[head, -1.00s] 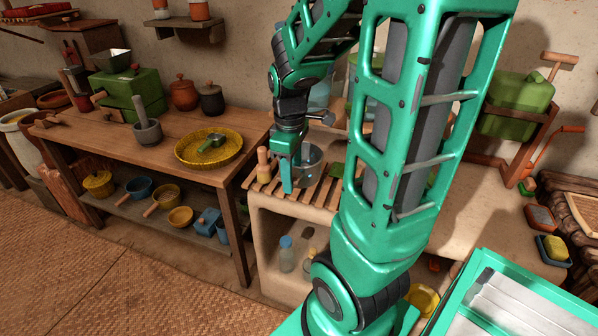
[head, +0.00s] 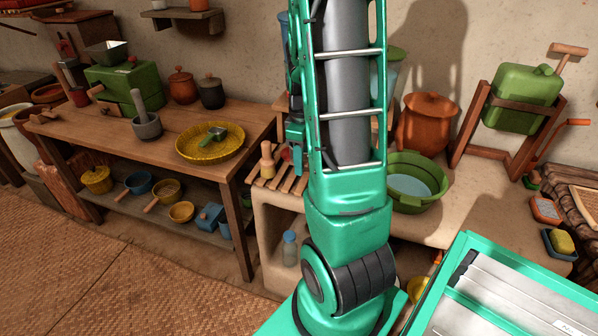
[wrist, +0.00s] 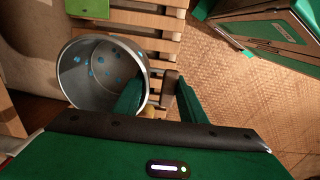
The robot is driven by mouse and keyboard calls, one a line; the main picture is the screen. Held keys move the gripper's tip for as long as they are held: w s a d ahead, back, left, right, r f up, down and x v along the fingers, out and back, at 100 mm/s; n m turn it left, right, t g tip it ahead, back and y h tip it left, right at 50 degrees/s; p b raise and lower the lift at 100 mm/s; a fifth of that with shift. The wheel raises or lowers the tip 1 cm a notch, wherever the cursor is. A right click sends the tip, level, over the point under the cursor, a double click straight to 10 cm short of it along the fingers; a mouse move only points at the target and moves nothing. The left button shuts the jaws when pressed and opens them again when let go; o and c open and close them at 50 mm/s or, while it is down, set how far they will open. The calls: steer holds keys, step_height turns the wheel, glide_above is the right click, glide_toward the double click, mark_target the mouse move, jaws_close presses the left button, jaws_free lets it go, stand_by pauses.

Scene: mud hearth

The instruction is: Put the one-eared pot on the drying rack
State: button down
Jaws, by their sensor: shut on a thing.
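The one-eared pot (wrist: 78,80) is a grey metal pot with blue specks inside, seen from above in the wrist view. The drying rack (wrist: 158,48) has wooden slats and lies below and beside the pot. Whether the pot touches the slats I cannot tell. In the head view the rack (head: 292,185) shows left of my arm, which hides most of the gripper and pot.
A wooden-handled tool (head: 267,160) stands at the rack's left end. A green tub (head: 408,200) and a lidded orange pot (head: 428,122) stand to the right. The wooden table (head: 160,160) at left holds a yellow basket tray (head: 232,148). A green piece (wrist: 88,8) lies on the rack.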

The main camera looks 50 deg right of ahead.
steer(key=shift+d+f, duration=0.4)
steer(key=shift+w+f, duration=0.1)
steer(key=shift+f, duration=1.75)
steer(key=c, duration=1.1)
jaws_free()
steer(key=shift+f, duration=0.1)
steer(key=r, duration=1.2)
steer(key=shift+a+r, duration=0.1)
steer(key=shift+a, duration=0.25)
steer(key=s+a+r+m, duration=0.1)
steer(key=s+a+m, duration=0.2)
steer(key=s+a, duration=0.2)
steer(key=s+a+r+m, duration=0.1)
steer(key=s+a+m, duration=0.3)
steer(key=s+a, duration=0.1)
steer(key=s+a+r+m, duration=0.2)
steer(key=s+a+m, duration=0.1)
steer(key=s+a, duration=0.2)
steer(key=shift+s+a+m+y, duration=0.3)
steer(key=shift+s+m, duration=0.1)
steer(key=shift+s, duration=0.25)
